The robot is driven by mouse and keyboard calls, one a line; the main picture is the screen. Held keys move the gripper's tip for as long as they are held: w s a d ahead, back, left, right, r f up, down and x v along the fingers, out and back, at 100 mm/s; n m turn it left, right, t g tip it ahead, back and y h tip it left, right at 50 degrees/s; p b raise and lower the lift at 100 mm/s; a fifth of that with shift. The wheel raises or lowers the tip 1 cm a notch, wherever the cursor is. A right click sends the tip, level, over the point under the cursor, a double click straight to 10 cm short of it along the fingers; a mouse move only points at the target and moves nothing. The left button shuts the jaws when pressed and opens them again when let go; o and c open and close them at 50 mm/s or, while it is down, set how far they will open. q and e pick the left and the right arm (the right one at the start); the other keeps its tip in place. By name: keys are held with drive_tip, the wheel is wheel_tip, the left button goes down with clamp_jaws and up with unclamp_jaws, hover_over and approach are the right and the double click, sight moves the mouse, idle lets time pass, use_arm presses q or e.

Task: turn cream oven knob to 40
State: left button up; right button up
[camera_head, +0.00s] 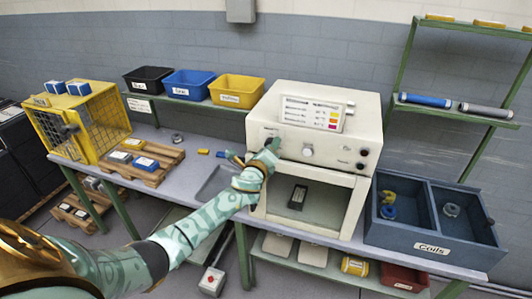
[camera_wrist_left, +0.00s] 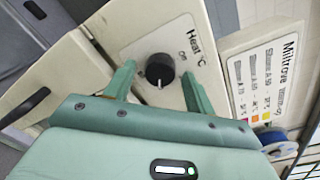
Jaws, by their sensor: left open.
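The cream oven (camera_head: 365,112) stands on the bench with its front facing me. Its round black heat knob (camera_wrist_left: 160,68) shows in the left wrist view, with a white pointer line and the words "Heat °C" and "Off" beside it. The pointer points toward the bottom of that view; no number scale is readable. My left gripper (camera_wrist_left: 158,75) is open, with one green finger on each side of the knob and visible gaps to it. In the head view my left gripper (camera_head: 266,157) is at the left of the oven's control panel and largely hides the knob. My right gripper is not in view.
A silver knob (camera_head: 307,150) sits mid-panel. Below it, the oven chamber holds a dark object (camera_head: 297,196). A blue divided crate (camera_head: 410,235) stands right; a grey tray (camera_head: 218,184) lies left.

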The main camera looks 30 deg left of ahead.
use_arm(q)
drive_tip(key=v, duration=1.6)
drive_tip(key=shift+p, duration=0.45)
drive_tip(key=shift+s, duration=0.15)
drive_tip(key=s+f+n+g+h+b, duration=0.1)
drive_tip(key=s+f+n+g+b, duration=0.2)
drive_tip(key=f, duration=0.9)
drive_tip(key=s+f+n+g+h, duration=0.15)
drive_tip(key=s+f+n, duration=0.35)
drive_tip(key=f, duration=0.8)
drive_tip(key=s+f+n+g+h+b, duration=0.15)
drive_tip(key=s+f+n+g, duration=0.25)
drive_tip(key=f, duration=0.8)
drive_tip(key=s+d+f+n+g+b, duration=0.2)
drive_tip(key=s+d+f+b, duration=0.1)
drive_tip(key=s+f, duration=0.6)
drive_tip(key=s+d+f+n+g+b, duration=0.3)
drive_tip(key=s+f, duration=0.5)
drive_tip(key=s, duration=0.5)
drive_tip(key=s+d+f+n+g+b, duration=0.2)
drive_tip(key=s+f+b, duration=0.3)
drive_tip(key=s+f, duration=0.4)
drive_tip(key=shift+s+d+f+n+h, duration=0.3)
drive_tip(key=shift+s+d, duration=0.1)
drive_tip(key=shift+s, duration=0.55)
